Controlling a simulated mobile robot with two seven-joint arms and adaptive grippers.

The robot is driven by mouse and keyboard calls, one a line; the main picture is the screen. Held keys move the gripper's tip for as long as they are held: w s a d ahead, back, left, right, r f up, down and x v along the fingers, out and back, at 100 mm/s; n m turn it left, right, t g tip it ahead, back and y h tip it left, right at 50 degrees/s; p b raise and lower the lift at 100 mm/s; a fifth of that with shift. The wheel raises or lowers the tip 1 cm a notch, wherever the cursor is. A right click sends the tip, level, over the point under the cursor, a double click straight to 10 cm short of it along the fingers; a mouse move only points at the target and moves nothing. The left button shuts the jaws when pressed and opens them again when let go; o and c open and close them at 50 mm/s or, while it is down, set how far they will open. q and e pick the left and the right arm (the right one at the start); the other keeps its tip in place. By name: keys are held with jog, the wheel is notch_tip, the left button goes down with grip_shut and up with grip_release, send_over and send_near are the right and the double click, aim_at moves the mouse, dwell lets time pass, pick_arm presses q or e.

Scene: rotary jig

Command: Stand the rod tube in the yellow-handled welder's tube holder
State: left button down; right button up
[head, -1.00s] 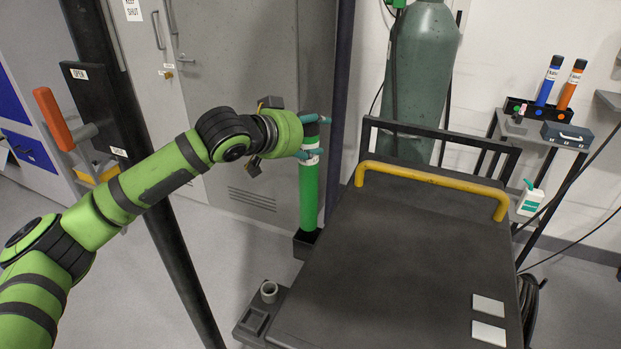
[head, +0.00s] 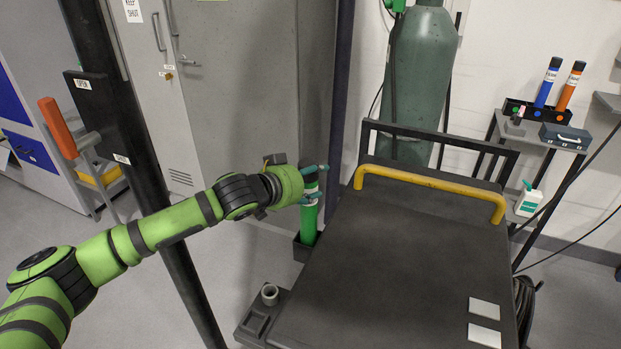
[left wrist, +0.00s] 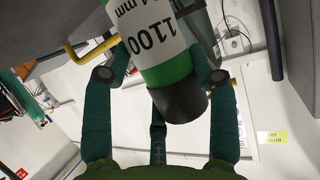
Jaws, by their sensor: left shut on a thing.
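The green rod tube (head: 309,214) has a dark cap and a white label and stands nearly upright. My left gripper (head: 316,183) is shut on its upper part, just below the cap. The tube's lower end is inside the black tube holder (head: 303,250) on the side of the welder (head: 390,270) with the yellow handle (head: 430,180). The holder's wall hides the tube's bottom. In the left wrist view the tube (left wrist: 170,70), with its label and black cap, lies between the teal fingers. My right gripper is not in view.
A blue tube (head: 547,82) and an orange tube (head: 570,87) stand in a rack on a side shelf. A tall gas cylinder (head: 420,90) stands behind the welder. A black post (head: 180,260) rises beside my left arm. A small grey cup (head: 269,294) sits on the welder's near corner.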

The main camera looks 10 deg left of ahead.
pick_arm(q)
jog(key=shift+c, duration=1.8)
grip_release()
jog(key=b+v, duration=0.2)
jog(key=v, duration=1)
jog(key=shift+b, duration=0.4)
jog(key=shift+r, duration=0.15)
